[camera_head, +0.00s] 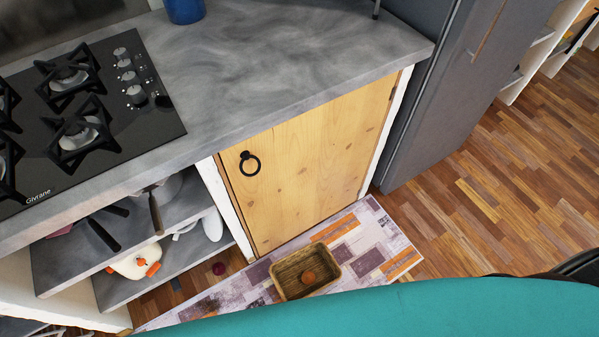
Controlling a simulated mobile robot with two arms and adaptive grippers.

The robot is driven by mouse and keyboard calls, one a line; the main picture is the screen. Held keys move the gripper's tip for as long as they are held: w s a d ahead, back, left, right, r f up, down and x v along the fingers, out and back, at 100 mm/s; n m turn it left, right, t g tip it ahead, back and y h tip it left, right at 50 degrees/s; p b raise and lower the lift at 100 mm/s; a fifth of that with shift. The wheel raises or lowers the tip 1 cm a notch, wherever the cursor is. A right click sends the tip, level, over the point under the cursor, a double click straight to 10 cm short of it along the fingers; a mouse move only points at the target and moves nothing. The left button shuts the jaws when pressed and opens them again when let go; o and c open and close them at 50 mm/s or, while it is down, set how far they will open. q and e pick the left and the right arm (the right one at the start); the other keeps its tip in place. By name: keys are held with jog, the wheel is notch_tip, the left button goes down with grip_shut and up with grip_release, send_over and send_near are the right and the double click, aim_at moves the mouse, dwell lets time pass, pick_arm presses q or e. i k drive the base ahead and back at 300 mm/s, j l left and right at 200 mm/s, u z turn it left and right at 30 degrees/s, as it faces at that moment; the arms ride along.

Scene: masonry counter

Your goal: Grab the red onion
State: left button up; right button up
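A small dark red-purple round thing, which looks like the red onion (218,268), lies low near the floor, left of the rug and below the open shelves. It is small in view and its details cannot be made out. A brown wicker basket (281,284) sits on the patterned rug to its right, with an orange-brown round item (308,277) inside. Neither of my grippers is in view.
A grey counter (260,60) with a black gas hob (110,130) stands above a wooden cabinet door (310,160). Open shelves (75,262) at left hold pans and a white pot (137,262). A grey fridge (440,110) stands right. Wooden floor (500,200) is clear at right.

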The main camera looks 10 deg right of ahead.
aim_at(219, 268)
jog(key=k+j, duration=0.15)
jog(key=k, duration=0.3)
jog(key=k+j, duration=0.2)
jog(key=k, duration=0.25)
jog(key=k+j, duration=0.15)
jog(key=k, duration=0.35)
jog(key=k+j, duration=0.2)
jog(key=k, duration=0.25)
